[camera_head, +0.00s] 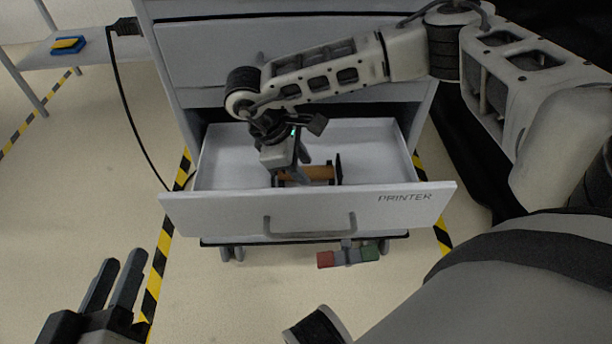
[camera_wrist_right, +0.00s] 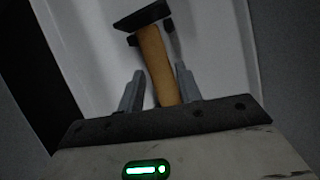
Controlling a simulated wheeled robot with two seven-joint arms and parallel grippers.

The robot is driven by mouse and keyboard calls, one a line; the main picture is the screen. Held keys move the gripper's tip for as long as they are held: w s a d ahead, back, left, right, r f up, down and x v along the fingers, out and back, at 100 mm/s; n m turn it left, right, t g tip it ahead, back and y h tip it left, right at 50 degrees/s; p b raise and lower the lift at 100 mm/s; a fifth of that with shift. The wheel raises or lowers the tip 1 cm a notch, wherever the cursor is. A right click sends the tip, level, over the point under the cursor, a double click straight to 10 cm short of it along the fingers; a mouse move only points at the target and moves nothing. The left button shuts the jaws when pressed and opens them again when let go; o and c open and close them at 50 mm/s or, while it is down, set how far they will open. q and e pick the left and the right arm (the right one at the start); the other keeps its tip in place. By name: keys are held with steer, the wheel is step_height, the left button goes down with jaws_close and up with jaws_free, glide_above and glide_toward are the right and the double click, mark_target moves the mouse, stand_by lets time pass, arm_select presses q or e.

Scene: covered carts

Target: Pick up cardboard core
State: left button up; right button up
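The cardboard core (camera_head: 318,173) is a brown cylinder lying in the open drawer (camera_head: 222,172), with dark end pieces; one shows at its right end. My right gripper (camera_head: 290,175) reaches down into the drawer at the core's left part. In the right wrist view, the core (camera_wrist_right: 154,62) runs between the two fingers of the right gripper (camera_wrist_right: 158,82), which stand apart on either side of it with gaps. A dark end piece (camera_wrist_right: 142,17) sits at its far end. My left gripper (camera_head: 118,275) is open and empty at the lower left, above the floor.
The drawer front, marked PRINTER (camera_head: 405,197), has a handle (camera_head: 310,226) and belongs to a grey cabinet (camera_head: 210,50). A red and green piece (camera_head: 348,256) shows below the drawer. A shelf (camera_head: 60,58) at upper left holds a blue and yellow item (camera_head: 68,45). A black cable hangs left of the cabinet.

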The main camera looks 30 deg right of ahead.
steer(key=shift+d+f, duration=0.15)
steer(key=shift+f, duration=0.3)
jaws_close()
steer(key=shift+r, duration=0.15)
